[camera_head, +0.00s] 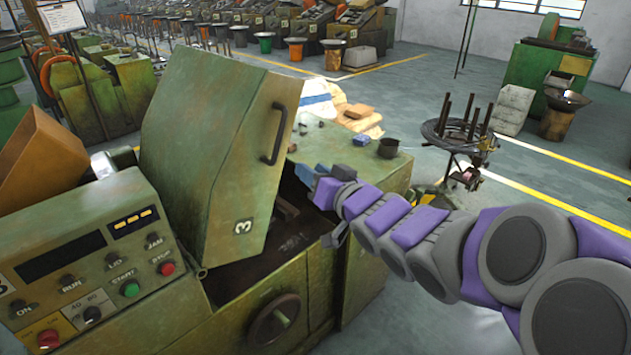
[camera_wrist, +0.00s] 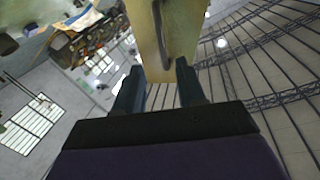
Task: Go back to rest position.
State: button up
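My gripper (camera_head: 322,188) is at the end of my purple and grey arm, which reaches in from the right. It is by the open front of the green machine (camera_head: 262,285), below and right of the raised green lid (camera_head: 205,130) marked 3. The dark lid handle (camera_head: 275,133) is above and left of the gripper, apart from it. In the wrist view, the two dark fingers of the gripper (camera_wrist: 158,80) stand apart with nothing held between them. The lid (camera_wrist: 148,45) and its handle (camera_wrist: 162,35) show beyond the fingertips.
A control panel (camera_head: 90,265) with buttons is at the lower left. A small dark cup (camera_head: 388,148) and a blue item (camera_head: 361,140) sit on the machine's top. A wire-coil stand (camera_head: 460,135) is at the right. Grey floor lies open beyond.

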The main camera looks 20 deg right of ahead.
jog(key=shift+s+f, duration=0.1)
dwell(0.5)
jog(key=s+f+g+h, duration=0.4)
jog(key=s+f+g, duration=0.55)
jog(key=f, duration=0.35)
jog(key=s+a+f+g, duration=0.1)
jog(key=s+a+g, duration=0.2)
jog(key=s, duration=0.5)
jog(key=s+a+f+n+g+y, duration=0.1)
jog(key=s+a+g, duration=0.2)
jog(key=s, duration=0.5)
jog(key=s+a+f+n+g, duration=0.1)
jog(key=s+a+g, duration=0.2)
jog(key=s, duration=0.5)
jog(key=shift+s+a+f, duration=0.15)
jog(key=shift+a+f, duration=0.15)
jog(key=shift+a, duration=0.05)
